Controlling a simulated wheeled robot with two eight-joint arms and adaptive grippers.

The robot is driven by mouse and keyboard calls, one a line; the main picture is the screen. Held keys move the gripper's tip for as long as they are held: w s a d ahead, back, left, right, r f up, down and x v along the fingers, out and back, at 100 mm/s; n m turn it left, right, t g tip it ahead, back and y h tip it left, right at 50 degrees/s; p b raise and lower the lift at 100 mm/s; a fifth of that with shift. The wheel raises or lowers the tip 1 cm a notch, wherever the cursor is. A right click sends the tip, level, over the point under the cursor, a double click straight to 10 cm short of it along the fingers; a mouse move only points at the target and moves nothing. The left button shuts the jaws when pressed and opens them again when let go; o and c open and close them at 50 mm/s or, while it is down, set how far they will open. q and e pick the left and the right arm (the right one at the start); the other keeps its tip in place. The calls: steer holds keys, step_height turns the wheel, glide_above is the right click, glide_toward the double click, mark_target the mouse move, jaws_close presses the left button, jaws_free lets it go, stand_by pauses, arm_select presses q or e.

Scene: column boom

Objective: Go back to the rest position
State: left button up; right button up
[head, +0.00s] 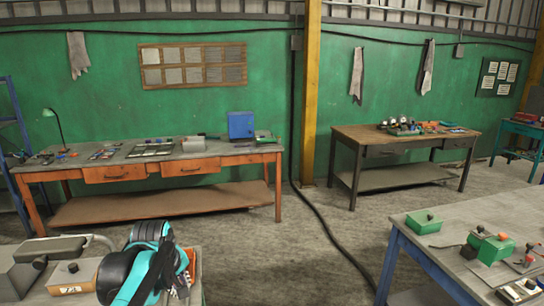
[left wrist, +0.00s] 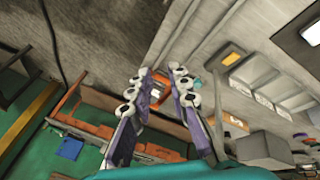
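My left gripper (left wrist: 159,72) shows in the left wrist view. Its two purple fingers with white joints stand apart, so it is open. An orange thing (left wrist: 158,88) shows in the gap between the fingers. I cannot tell whether it is near them or farther behind, and no grip on it is visible. In the head view a teal and black part of my own arm fills the lower left, over the near left bench. The left fingers cannot be made out there. My right gripper is in neither view.
The near left bench carries a labelled wooden box (head: 70,276) and a grey case (head: 48,249). A long orange bench (head: 215,168) and a dark-framed bench (head: 360,135) stand along the green wall. At right, a blue-legged table (head: 465,215) holds green boxes. Open floor lies between, crossed by a black cable (head: 325,225).

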arm_select(q)
steer(key=s+d+f+m+t, duration=0.1)
steer(key=s+d+f+m, duration=0.1)
steer(key=s, duration=0.4)
steer(key=s+d+f+m+t, duration=0.1)
steer(key=s+d+f+m, duration=0.1)
steer(key=s+m, duration=0.3)
steer(key=s+d+f+m, duration=0.2)
steer(key=s+f+m, duration=0.1)
steer(key=s, duration=0.5)
steer(key=shift+s+d+f+m+t+h, duration=0.15)
steer(key=shift+s+f+m+t+h, duration=0.2)
steer(key=shift+f, duration=0.25)
steer(key=shift+w, duration=0.1)
